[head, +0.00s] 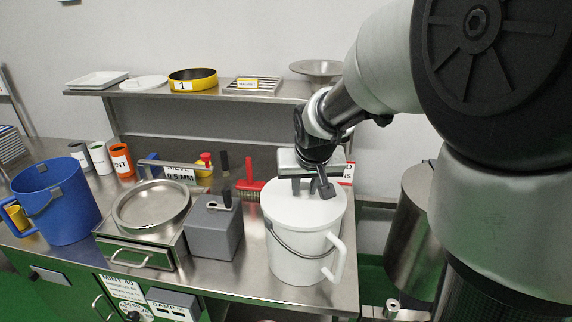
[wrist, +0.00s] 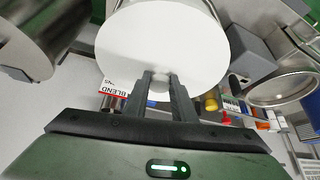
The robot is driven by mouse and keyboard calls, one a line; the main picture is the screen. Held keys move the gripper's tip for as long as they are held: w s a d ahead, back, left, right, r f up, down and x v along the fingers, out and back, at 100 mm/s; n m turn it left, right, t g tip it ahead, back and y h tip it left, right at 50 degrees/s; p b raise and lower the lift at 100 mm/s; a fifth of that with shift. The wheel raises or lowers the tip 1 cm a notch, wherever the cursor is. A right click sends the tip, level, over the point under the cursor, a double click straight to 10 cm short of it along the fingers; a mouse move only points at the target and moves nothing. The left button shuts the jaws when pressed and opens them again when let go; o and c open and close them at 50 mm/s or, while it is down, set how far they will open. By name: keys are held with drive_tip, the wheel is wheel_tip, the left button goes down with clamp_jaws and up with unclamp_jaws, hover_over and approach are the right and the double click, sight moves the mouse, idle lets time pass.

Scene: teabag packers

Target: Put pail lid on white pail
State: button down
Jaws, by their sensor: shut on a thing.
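The white pail (head: 292,262) stands near the right end of the steel bench, with its wire bail and a white side handle showing. The round white pail lid (head: 287,211) lies flat over the pail's mouth; I cannot tell whether it is fully seated or slightly above the rim. In the wrist view the lid (wrist: 150,38) fills the upper middle, in front of the fingertips (wrist: 160,78).
A grey box (head: 214,232) stands just left of the pail. Further left are a scale with a steel pan (head: 150,207) and a blue pail (head: 62,208). A shelf (head: 225,98) with trays runs behind. A steel drum (head: 412,235) stands to the right.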

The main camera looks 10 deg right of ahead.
drive_tip(key=shift+f, duration=0.25)
drive_tip(key=c, duration=1.4)
unclamp_jaws()
drive_tip(key=d+v, duration=0.1)
drive_tip(key=v, duration=1.6)
drive_tip(key=s+p, duration=0.5)
drive_tip(key=s, duration=0.9)
drive_tip(key=shift+f+n+y, duration=0.15)
drive_tip(key=shift+n+y, duration=0.15)
